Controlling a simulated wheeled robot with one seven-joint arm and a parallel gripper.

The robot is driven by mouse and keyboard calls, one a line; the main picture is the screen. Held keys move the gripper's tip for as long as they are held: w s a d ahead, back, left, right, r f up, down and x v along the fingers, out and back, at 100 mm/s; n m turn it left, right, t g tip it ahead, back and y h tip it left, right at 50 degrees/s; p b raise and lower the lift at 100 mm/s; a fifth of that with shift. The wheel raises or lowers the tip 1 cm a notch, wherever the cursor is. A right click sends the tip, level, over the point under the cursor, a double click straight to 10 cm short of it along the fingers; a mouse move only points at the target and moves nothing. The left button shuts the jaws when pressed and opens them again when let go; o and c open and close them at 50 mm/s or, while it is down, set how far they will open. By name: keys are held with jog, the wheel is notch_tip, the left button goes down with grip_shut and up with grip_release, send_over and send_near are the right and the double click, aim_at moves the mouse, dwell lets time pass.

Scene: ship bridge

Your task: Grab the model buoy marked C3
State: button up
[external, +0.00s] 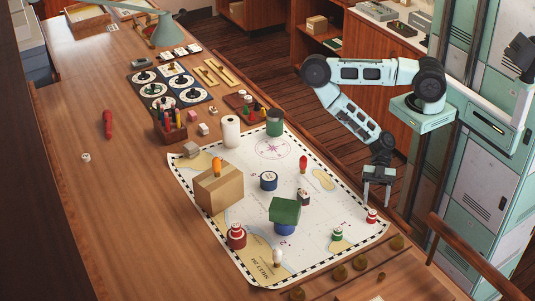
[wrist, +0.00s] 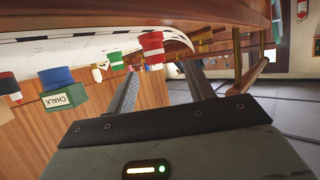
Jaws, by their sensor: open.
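No C3 marking is readable on any buoy. A small red-and-white buoy (external: 372,215) stands at the chart's right corner; a red-and-white striped one shows in the wrist view (wrist: 151,47), ahead of the fingers. A green-and-white buoy (external: 337,234) stands to its left, also in the wrist view (wrist: 115,61). A larger red-and-white buoy (external: 236,236) and a whitish bulb-shaped piece (external: 277,258) are at the chart's near left. My gripper (external: 376,202) is open and empty, just above the small red-and-white buoy in the external view; its fingers frame the wrist view (wrist: 159,72).
A green chalk box (external: 285,209) sits on a blue tin (external: 284,230). A wooden rail (external: 465,250) is at right. The left tabletop is mostly clear.

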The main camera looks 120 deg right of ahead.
aim_at(373, 212)
jog(key=p+x, duration=0.2)
jog(key=x, duration=0.3)
jog(key=shift+w+d+f, duration=0.1)
jog(key=shift+w, duration=0.05)
jog(key=shift+w+f, duration=0.2)
jog(key=c, duration=1)
